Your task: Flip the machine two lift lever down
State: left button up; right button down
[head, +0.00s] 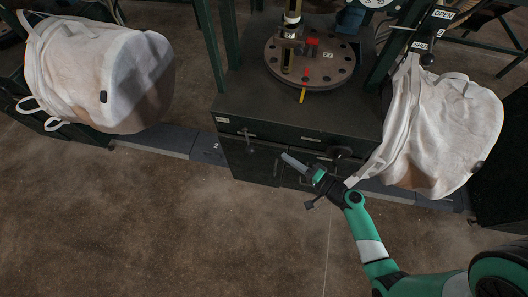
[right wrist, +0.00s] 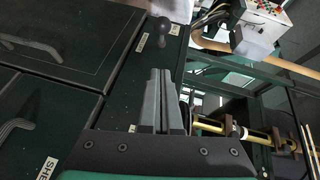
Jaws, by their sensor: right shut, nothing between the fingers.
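The green machine cabinet (head: 290,110) stands at top centre in the head view, with a "2" marked on the grey floor strip at its left. A dark lever (head: 248,136) shows at the left of its front edge. A black round knob (head: 340,152) shows at the right of that edge. In the right wrist view a black-knobbed lever (right wrist: 158,30) lies beyond my fingertips, beside a small white label too small to read. My right gripper (head: 286,157) is shut and empty, in front of the cabinet between the two controls; it also shows in the right wrist view (right wrist: 160,75). My left gripper is out of view.
White bulk bags hang at left (head: 105,75) and right (head: 435,130), the right one close to my right arm. A round turntable (head: 330,65) sits on the cabinet. Cabinet doors with handles (right wrist: 30,45) lie left in the wrist view. The brown floor in front is clear.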

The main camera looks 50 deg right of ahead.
jog(key=b, duration=0.1)
send_near(248, 141)
jog(key=d, duration=0.3)
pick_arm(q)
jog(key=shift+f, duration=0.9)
pick_arm(e)
jog(key=shift+w+a+f, duration=0.25)
jog(key=shift+w+a, duration=0.45)
jog(key=shift+a, duration=0.05)
jog(key=shift+w+a+f, duration=0.25)
jog(key=shift+w+a, duration=0.4)
jog(key=shift+a, duration=0.05)
